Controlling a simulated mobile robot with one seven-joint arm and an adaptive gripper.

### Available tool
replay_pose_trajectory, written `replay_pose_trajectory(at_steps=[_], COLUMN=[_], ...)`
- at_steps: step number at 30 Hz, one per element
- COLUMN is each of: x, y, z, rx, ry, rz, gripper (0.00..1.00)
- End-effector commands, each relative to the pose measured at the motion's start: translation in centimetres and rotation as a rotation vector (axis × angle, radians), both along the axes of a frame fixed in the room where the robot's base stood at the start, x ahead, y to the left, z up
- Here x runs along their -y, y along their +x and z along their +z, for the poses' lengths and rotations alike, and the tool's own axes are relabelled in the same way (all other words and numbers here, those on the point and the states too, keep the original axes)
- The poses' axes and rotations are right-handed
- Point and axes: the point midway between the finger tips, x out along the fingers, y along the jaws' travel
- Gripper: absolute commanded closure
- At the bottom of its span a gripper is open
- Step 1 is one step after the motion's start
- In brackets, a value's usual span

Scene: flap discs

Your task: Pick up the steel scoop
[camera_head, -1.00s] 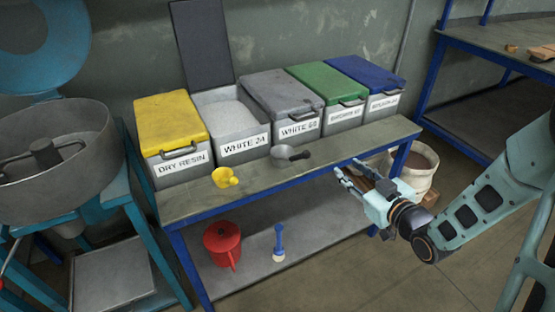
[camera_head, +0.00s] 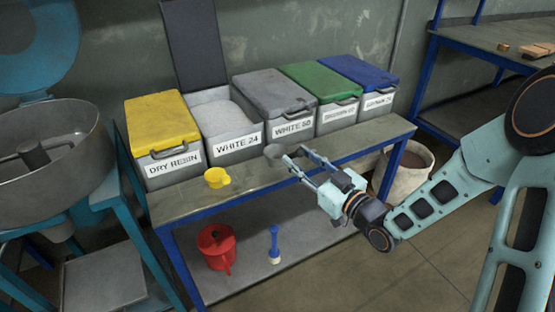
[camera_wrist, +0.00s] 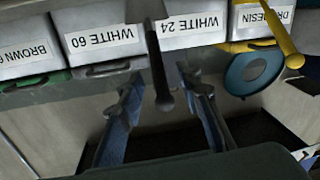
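The steel scoop (camera_head: 274,152) lies on the bench top in front of the bin labelled WHITE 24, near the WHITE 60 bin. In the head view my gripper (camera_head: 297,156) is at the scoop, with its fingers hiding most of the handle. In the wrist view the dark handle (camera_wrist: 163,92) shows between the two spread fingers of my gripper (camera_wrist: 160,80), with gaps on both sides. The gripper is open.
A yellow scoop (camera_head: 216,178) lies left on the bench. Behind stand lidded bins, including the yellow-lidded DRY RESIN (camera_head: 163,125); the WHITE 24 bin (camera_head: 236,145) is open. A red container (camera_head: 216,247) and blue-handled brush (camera_head: 274,243) are on the lower shelf.

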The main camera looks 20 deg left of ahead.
Motion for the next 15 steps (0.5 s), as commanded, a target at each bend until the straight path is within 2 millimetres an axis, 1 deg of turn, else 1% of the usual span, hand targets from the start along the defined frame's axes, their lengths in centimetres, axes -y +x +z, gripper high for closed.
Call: replay_pose_trajectory(at_steps=[1,3,6,13,15], x=[-0.7,-1.4,-1.9,-2.0,-2.0], y=[0.4,0.9,1.2,1.3,1.3], z=[-0.1,-0.1,-0.1,0.0,0.0], rx=[0.001,0.001,-0.001,-0.001,-0.001], ry=[0.0,0.0,-0.001,-0.001,-0.001], rz=[0.003,0.002,0.001,0.0,0.0], gripper=[0.68,0.68,0.68,0.68,0.75])
